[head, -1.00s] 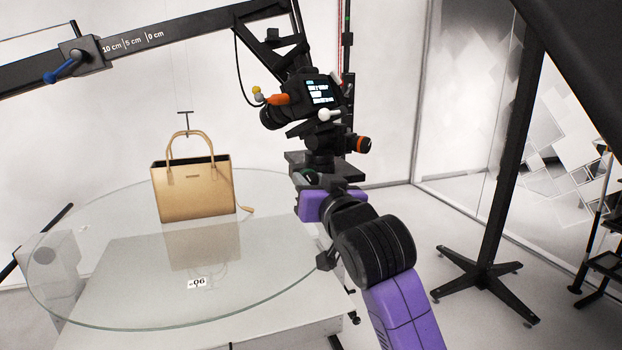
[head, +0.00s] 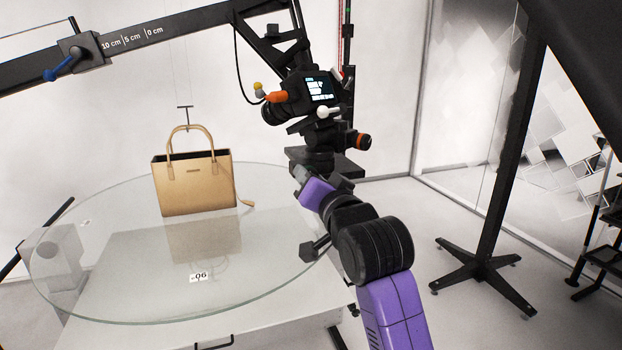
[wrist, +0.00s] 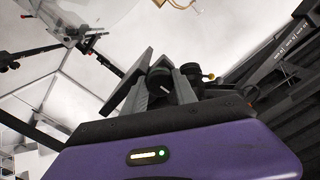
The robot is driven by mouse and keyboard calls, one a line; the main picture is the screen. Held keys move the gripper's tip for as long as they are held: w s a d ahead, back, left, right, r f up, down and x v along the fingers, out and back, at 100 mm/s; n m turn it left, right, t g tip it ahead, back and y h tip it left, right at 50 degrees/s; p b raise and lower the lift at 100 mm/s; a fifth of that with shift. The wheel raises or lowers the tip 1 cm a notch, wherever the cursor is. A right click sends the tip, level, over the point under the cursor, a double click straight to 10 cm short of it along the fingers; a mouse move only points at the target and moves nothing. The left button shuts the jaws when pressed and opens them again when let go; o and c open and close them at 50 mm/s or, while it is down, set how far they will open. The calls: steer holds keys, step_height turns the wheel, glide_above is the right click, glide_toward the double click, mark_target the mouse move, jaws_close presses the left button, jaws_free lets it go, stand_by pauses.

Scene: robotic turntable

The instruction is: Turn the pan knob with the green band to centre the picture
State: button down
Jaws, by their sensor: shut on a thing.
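My gripper (head: 303,177) is at the base of the camera head, just below the black camera (head: 294,97). In the wrist view its fingers (wrist: 161,88) are shut on a dark round knob (wrist: 160,78) with a white mark, which I take to be the pan knob. Its green band does not show now; the gripper hides that spot in the head view. A knob with an orange band (head: 363,142) sits higher, to the right, apart from my gripper. The tan handbag (head: 195,190) stands upright on the glass turntable (head: 120,300). The camera's screen (head: 320,88) is too small to read.
A black boom (head: 190,28) with a centimetre scale runs across the top left. A black stand (head: 487,268) stands on the floor at right, before a glass wall. The turntable's rim lies close to the left of my wrist. Floor between my arm and the stand is clear.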

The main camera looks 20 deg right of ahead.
steer(key=c, duration=1)
jaws_free()
steer(key=s+b, duration=0.1)
steer(key=s, duration=0.6)
steer(key=shift+s+b, duration=0.35)
steer(key=shift+s, duration=0.05)
